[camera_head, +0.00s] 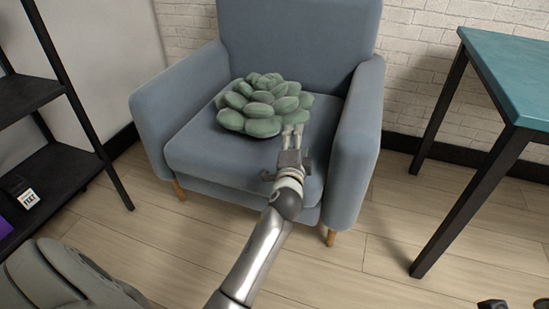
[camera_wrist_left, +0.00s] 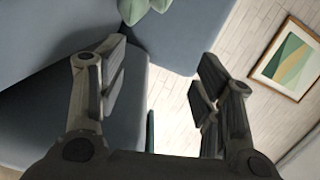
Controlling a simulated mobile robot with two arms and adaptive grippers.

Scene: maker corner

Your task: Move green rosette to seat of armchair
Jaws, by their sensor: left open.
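The green rosette (camera_head: 262,104), a plump cushion shaped like a succulent, lies on the seat (camera_head: 222,150) of the blue-grey armchair (camera_head: 357,130), towards the backrest. My left gripper (camera_head: 292,146) is over the right front part of the seat, at the rosette's near right edge. In the left wrist view its two fingers (camera_wrist_left: 158,78) are wide apart with nothing between them. A small green part of the rosette (camera_wrist_left: 143,8) shows at that view's top edge, beyond the fingers. Dark parts at the head view's bottom right corner may be my right gripper (camera_head: 515,304); its jaws cannot be made out.
A black shelf (camera_head: 40,98) stands left of the armchair. A teal-topped table (camera_head: 512,75) with black legs stands to the right. A grey-green rounded shape (camera_head: 62,275) fills the bottom left corner. Wooden floor (camera_head: 380,265) is clear before the chair. A framed picture (camera_wrist_left: 290,57) shows in the wrist view.

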